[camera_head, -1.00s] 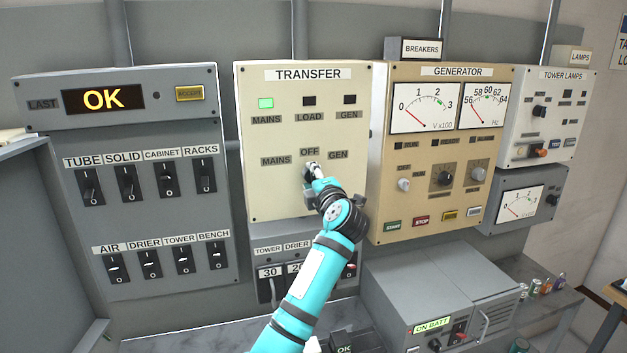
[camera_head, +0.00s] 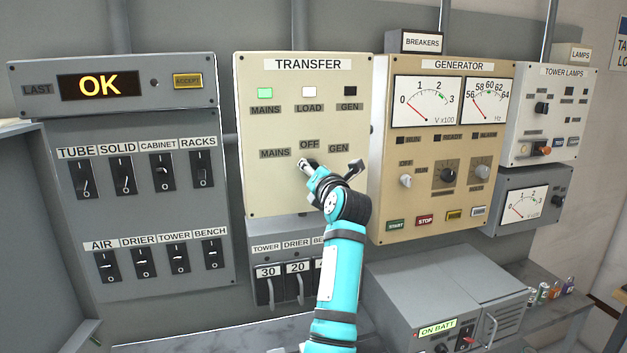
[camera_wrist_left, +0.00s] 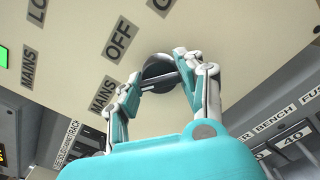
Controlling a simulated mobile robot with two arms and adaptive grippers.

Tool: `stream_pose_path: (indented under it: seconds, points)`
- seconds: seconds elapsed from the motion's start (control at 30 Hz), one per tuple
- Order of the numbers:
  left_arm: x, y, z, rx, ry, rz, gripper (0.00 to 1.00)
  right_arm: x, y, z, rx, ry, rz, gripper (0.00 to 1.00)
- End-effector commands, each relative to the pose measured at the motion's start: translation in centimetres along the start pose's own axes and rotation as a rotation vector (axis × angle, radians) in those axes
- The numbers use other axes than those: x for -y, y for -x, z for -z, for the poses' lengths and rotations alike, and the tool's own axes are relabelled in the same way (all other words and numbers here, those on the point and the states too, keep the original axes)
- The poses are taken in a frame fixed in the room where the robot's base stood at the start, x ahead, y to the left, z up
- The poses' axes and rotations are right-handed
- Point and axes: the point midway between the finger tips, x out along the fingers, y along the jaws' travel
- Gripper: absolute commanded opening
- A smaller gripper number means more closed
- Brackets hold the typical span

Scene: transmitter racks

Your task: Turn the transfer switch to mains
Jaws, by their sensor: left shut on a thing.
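The cream transfer panel (camera_head: 260,195) hangs in the middle of the head view. It has the labels MAINS, OFF and GEN around its switch. Its MAINS lamp (camera_head: 265,93) is lit green and its LOAD lamp (camera_head: 309,92) is lit white; the GEN lamp (camera_head: 349,92) is dark. My left gripper (camera_head: 304,163) is at the switch, just below OFF, and hides most of it. In the left wrist view the dark round switch knob (camera_wrist_left: 158,68) sits between the fingers of my left gripper (camera_wrist_left: 165,82), which is shut on it. My right gripper is not in view.
The generator panel (camera_head: 385,190) with meters and knobs is close on the right. A grey panel of toggle switches (camera_head: 140,220) is on the left. Breakers (camera_head: 268,290) sit below the transfer panel, and a grey battery unit (camera_head: 405,290) stands lower right.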

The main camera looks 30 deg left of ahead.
Motion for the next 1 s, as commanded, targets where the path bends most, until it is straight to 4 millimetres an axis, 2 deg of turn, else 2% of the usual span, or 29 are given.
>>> stream_pose_path:
  seconds: [0.03, 0.3, 0.83, 0.87, 1.0]
  points:
    - [0.34, 0.01, 0.34, -0.004, 0.025, 0.003, 0.06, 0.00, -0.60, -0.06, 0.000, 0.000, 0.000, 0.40]
    - [0.23, -0.02, 0.22, -0.003, 0.117, 0.003, 0.06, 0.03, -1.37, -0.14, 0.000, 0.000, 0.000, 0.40]
    - [0.18, -0.01, 0.14, -0.004, 0.140, 0.004, 0.06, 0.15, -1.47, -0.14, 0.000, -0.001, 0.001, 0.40]
    - [0.18, -0.01, 0.14, -0.004, 0.140, 0.004, 0.41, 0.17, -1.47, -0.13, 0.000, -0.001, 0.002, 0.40]
    - [0.14, -0.01, 0.10, -0.003, 0.139, 0.003, 0.59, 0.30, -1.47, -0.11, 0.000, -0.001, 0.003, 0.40]
